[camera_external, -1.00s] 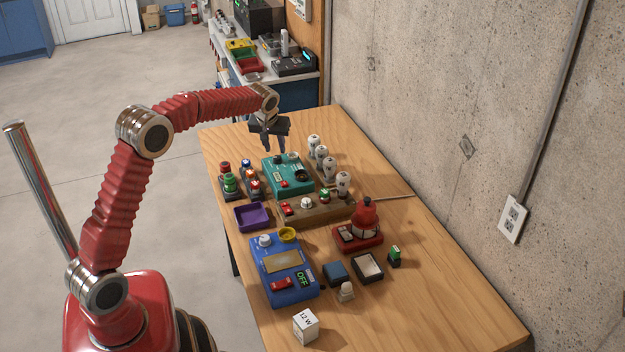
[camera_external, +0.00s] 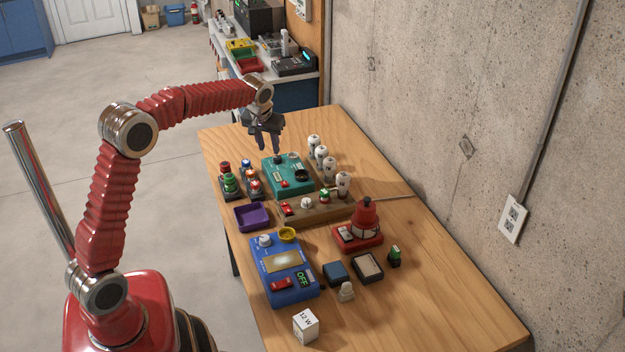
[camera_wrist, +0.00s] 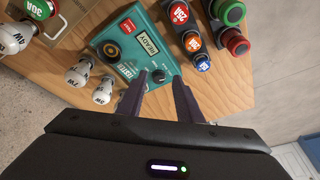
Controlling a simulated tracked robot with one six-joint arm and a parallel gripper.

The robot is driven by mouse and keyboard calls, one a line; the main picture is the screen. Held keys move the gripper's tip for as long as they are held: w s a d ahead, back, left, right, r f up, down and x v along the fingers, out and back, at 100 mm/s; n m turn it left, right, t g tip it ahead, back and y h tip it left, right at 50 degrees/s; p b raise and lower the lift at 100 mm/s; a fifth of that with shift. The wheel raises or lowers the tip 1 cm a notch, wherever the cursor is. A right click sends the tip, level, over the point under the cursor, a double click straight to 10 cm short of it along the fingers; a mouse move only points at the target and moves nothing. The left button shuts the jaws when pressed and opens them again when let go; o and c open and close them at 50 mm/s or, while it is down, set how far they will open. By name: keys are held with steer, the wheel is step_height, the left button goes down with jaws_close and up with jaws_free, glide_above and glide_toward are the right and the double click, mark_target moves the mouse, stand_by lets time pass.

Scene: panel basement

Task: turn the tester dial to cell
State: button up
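The teal tester (camera_external: 284,186) stands on the wooden bench, with its READY display and "TESTE…" lettering in the wrist view (camera_wrist: 145,45). A dark knob, apparently its dial (camera_external: 278,160), is on the far end of its top. The knob also shows in the wrist view (camera_wrist: 158,76), close to the fingertips; its pointer setting is too small to read. My gripper (camera_external: 266,149) is open and empty above that end of the tester. In the wrist view, its two fingers (camera_wrist: 160,80) are spread, and the knob lies in line with the gap between them.
White bulbs (camera_external: 331,166) stand right of the tester. Coloured fuses (camera_external: 230,184) stand on its left, near the purple tray (camera_external: 253,217). A wooden strip (camera_external: 335,212), red device (camera_external: 365,232) and blue box marked OFF (camera_external: 283,272) are nearer. Concrete wall borders the bench.

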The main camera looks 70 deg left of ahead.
steer(key=s+d+m, duration=0.2)
steer(key=s+d, duration=0.4)
steer(key=d, duration=0.3)
steer(key=s+d+m+h, duration=0.1)
steer(key=s+d+m, duration=0.1)
steer(key=s+d, duration=0.4)
steer(key=d, duration=0.4)
steer(key=shift+m+h, duration=0.3)
steer(key=shift+m, duration=0.1)
steer(key=shift+s+r, duration=0.1)
steer(key=s+d+r+m+t+h, duration=0.1)
steer(key=s+d+m, duration=0.4)
steer(key=s+d, duration=1.1)
steer(key=d+r+t, duration=0.1)
steer(key=d+t, duration=0.1)
steer(key=shift+s+d+r+t+h, duration=0.15)
steer(key=shift+d+r+t+h, duration=0.05)
steer(key=shift+t+h, duration=0.1)
steer(key=shift+o, duration=0.6)
stand_by(1.3)
